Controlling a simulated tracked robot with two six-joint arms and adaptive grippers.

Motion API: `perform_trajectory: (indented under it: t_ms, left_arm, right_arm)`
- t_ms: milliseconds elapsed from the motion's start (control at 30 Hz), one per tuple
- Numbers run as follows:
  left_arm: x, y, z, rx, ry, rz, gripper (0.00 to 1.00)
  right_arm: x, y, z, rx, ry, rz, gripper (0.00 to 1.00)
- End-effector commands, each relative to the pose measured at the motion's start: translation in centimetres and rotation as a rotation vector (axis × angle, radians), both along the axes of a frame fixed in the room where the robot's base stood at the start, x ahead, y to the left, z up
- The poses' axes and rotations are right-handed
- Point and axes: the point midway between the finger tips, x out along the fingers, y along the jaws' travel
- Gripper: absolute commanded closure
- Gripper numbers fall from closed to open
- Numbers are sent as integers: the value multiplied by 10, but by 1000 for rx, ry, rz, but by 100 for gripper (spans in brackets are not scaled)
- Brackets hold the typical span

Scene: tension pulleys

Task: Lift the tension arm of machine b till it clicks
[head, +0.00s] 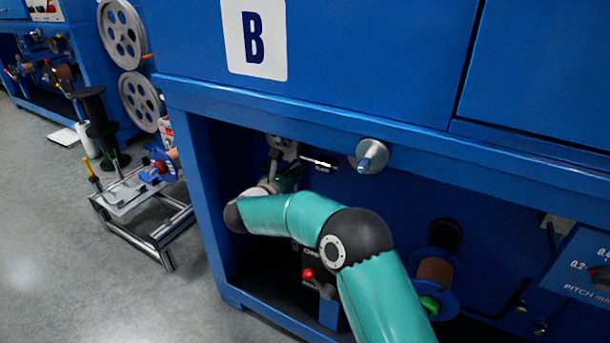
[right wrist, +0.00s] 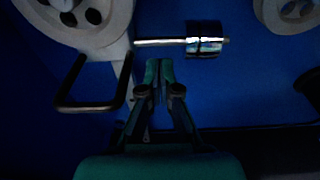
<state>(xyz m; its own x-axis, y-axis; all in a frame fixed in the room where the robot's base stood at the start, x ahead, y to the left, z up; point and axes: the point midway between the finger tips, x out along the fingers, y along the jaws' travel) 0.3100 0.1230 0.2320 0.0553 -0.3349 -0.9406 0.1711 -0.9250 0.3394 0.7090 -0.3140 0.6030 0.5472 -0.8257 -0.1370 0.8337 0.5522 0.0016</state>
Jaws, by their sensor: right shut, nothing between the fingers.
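Machine b (head: 340,95) is the blue cabinet with a white B label (head: 254,38). Its open lower bay holds my right gripper (head: 290,172), partly hidden by my wrist and the shade. In the right wrist view my right gripper (right wrist: 160,72) is shut, with nothing between the fingers. Just above its fingertips a shiny roller (right wrist: 204,40) sits on a thin rod, apart from the fingers. It seems to be the end of the tension arm; it also shows in the head view (head: 320,162). A bent dark bar (right wrist: 90,108) is left of the fingers. My left gripper is not in view.
A low metal frame (head: 150,210) stands on the floor at left.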

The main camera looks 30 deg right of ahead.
Motion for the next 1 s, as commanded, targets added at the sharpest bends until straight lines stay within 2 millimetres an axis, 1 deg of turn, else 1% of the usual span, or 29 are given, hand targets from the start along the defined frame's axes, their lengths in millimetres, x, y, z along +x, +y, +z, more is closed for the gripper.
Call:
perform_trajectory:
  t_ms: [33, 100, 200, 367, 600, 1000]
  left_arm:
    - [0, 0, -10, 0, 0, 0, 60]
    - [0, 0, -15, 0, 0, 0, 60]
    - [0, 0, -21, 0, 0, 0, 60]
    - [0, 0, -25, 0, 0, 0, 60]
    - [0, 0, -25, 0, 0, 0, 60]
    - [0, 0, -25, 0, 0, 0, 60]
  right_arm:
    - [-4, 10, -4, 0, -1, 5, 100]
    - [-9, 20, -3, 2, 1, 3, 100]
    - [-14, 32, 0, 2, 2, 3, 100]
    - [-19, 45, 2, 2, 6, 5, 100]
    - [-19, 50, 3, 3, 7, 8, 100]
    - [-18, 51, 3, 2, 7, 10, 100]
